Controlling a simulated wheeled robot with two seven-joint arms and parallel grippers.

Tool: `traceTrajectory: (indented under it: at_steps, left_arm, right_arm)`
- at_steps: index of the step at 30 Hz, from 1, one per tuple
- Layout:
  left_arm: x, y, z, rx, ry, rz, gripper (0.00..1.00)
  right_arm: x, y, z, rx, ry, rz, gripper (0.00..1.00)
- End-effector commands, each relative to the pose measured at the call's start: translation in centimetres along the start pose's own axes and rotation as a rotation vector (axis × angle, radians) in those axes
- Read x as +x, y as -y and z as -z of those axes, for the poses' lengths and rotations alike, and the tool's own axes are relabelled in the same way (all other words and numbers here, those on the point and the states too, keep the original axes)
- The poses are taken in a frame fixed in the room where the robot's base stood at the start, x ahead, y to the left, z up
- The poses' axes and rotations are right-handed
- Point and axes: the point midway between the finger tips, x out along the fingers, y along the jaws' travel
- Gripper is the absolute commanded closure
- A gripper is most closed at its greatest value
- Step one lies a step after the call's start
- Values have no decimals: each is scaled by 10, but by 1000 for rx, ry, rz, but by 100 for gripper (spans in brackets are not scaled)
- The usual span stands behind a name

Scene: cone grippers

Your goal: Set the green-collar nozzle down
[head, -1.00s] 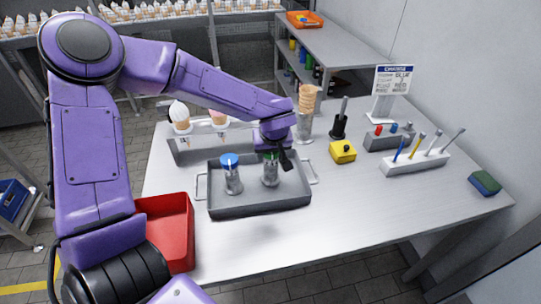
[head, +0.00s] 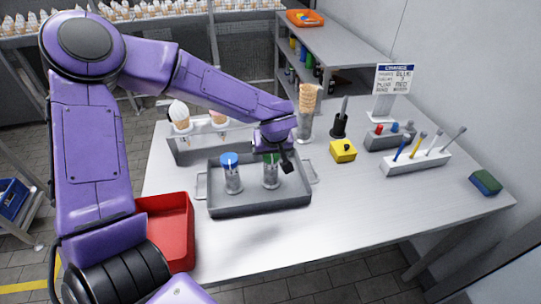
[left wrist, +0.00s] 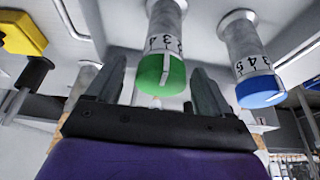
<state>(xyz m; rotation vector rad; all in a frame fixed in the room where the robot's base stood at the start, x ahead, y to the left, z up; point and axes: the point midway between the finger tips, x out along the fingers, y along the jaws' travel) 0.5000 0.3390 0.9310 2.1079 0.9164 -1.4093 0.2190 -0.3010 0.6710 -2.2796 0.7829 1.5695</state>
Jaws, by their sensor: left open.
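The green-collar nozzle (head: 270,177) stands upright in the grey tray (head: 262,207). In the left wrist view the fingers are spread on either side of the green collar, with a gap visible at each side. The blue-collar nozzle (head: 232,179) stands in the tray to the left of the green one; it also shows in the left wrist view (left wrist: 245,55). My right gripper is out of view.
A red bin (head: 170,232) is left of the tray. A cone rack (head: 190,152) stands behind it, and a cone holder (head: 305,125) behind right. A yellow block (head: 343,151) and a tool holder (head: 415,162) are to the right. The front right tabletop is clear.

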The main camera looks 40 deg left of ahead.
Motion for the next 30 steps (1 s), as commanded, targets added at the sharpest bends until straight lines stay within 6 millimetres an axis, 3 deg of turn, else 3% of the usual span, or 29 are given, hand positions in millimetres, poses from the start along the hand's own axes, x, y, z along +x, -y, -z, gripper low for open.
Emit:
traceTrajectory:
  at_steps: [6, 12, 17, 30]
  left_arm:
    - [-60, -1, 1, -1, -4, -5, 19]
    - [-98, 0, 1, -1, -2, -3, 19]
    - [-107, 0, 0, 1, -1, 0, 19]
    - [-107, 0, 0, 0, -1, 0, 19]
  right_arm:
    - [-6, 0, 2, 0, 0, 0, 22]
    - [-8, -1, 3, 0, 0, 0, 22]
    - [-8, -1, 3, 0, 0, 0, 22]
    - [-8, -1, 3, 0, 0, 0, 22]
